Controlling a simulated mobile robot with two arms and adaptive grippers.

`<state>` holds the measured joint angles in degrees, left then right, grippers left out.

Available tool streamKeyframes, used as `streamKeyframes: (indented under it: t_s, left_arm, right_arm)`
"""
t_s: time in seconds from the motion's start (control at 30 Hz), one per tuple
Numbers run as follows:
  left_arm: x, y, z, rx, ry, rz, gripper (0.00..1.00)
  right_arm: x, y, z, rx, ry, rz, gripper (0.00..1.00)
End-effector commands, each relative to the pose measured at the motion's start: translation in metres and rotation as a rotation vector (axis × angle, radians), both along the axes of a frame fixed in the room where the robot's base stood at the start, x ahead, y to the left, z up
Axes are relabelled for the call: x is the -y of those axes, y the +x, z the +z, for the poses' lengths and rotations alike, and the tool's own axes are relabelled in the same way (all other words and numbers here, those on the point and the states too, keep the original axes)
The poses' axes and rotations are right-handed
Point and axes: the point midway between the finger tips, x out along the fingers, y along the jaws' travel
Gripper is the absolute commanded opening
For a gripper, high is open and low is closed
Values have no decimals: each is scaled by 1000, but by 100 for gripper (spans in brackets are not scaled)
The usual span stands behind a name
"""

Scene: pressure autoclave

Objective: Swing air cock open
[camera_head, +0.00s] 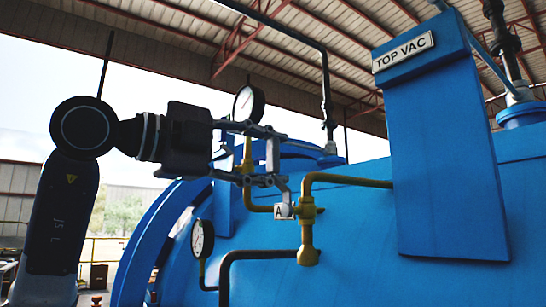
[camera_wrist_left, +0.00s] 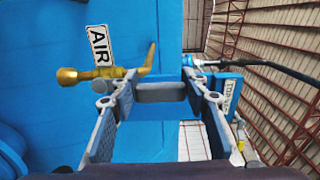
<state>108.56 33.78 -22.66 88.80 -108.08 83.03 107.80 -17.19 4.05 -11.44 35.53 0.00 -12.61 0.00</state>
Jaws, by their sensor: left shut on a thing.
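The air cock is a brass valve body (camera_head: 307,232) on a brass pipe, at the middle of the head view. It also shows in the left wrist view (camera_wrist_left: 90,75), beside the white AIR label (camera_wrist_left: 100,45). In the head view only the letter A of that label (camera_head: 281,211) shows. My left gripper (camera_head: 272,156) comes in from the left in front of the boiler. Its two fingers are closed on a grey handle bar (camera_wrist_left: 160,92), which spans between them in the left wrist view. How the bar joins the valve is partly hidden. My right gripper is in neither view.
The blue vessel (camera_head: 360,220) fills the lower right behind the valve. A tall blue TOP VAC box (camera_head: 440,150) stands to the right. Round gauges (camera_head: 249,103) and (camera_head: 202,239) sit near my left gripper. A dark pipe (camera_head: 260,254) bends below the valve.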

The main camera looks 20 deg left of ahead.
Motion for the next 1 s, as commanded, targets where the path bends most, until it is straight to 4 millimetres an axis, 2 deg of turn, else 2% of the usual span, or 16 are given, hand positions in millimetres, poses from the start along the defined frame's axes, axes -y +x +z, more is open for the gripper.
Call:
streamKeyframes:
  t_s: [0.27, 0.3, 0.37, 0.73, 0.87, 1.0]
  left_arm:
    - [-2, 1, 1, -5, -10, 2, 0]
    - [-2, 1, 1, -5, -11, 2, 45]
    - [-2, 1, 1, -5, -10, 2, 51]
    - [-5, -4, 0, -2, -6, 2, 51]
    - [-17, -20, 1, 0, -6, 4, 51]
    - [-35, -44, 1, 0, -7, 4, 51]
  right_arm:
    - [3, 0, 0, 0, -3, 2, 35]
    - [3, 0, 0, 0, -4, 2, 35]
    - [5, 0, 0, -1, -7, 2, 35]
    - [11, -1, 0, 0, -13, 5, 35]
    - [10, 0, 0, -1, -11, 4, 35]
    - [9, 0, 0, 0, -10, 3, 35]
